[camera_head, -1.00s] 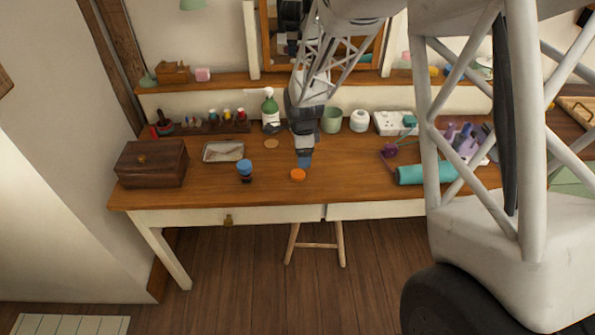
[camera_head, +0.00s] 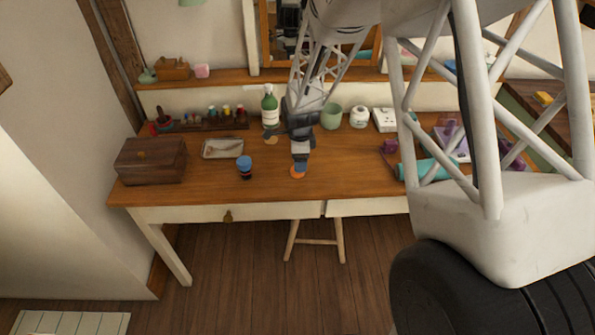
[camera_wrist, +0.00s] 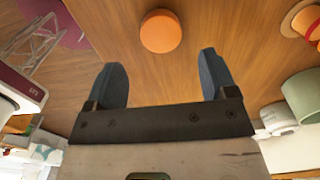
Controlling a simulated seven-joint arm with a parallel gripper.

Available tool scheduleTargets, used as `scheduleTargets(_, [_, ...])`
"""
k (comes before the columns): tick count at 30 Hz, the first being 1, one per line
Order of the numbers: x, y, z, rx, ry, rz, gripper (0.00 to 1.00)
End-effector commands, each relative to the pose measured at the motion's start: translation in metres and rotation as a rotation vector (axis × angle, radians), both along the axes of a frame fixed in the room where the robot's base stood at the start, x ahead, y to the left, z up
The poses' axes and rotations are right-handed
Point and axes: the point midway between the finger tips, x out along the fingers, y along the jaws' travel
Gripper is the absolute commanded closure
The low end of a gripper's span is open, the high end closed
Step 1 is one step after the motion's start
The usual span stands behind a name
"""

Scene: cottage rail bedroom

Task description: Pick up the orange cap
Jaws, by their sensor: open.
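The orange cap (camera_head: 297,173) lies on the wooden desk near its front edge. In the head view my gripper (camera_head: 299,165) is right over it and hides part of it. In the wrist view the whole orange cap (camera_wrist: 161,32) shows as a round disc beyond the fingertips, roughly centred between them. My gripper (camera_wrist: 162,78) is open, with two blue-grey fingers spread apart and nothing between them. I cannot tell the exact height of the fingertips over the desk.
A blue-topped jar (camera_head: 244,168) stands left of the cap. A small tray (camera_head: 222,148) and a wooden box (camera_head: 151,160) are farther left. A green bottle (camera_head: 270,108), a green cup (camera_head: 331,116) and a white jar (camera_head: 359,117) stand behind. A teal roll (camera_head: 428,168) lies right.

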Motion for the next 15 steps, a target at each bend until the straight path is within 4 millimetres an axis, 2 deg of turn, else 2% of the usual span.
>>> scheduleTargets(10, [0.0001, -0.0001, -0.0013, 0.000, 0.000, 0.000, 0.22])
scheduleTargets(15, [0.0003, -0.0004, -0.0100, 0.000, 0.002, 0.000, 0.22])
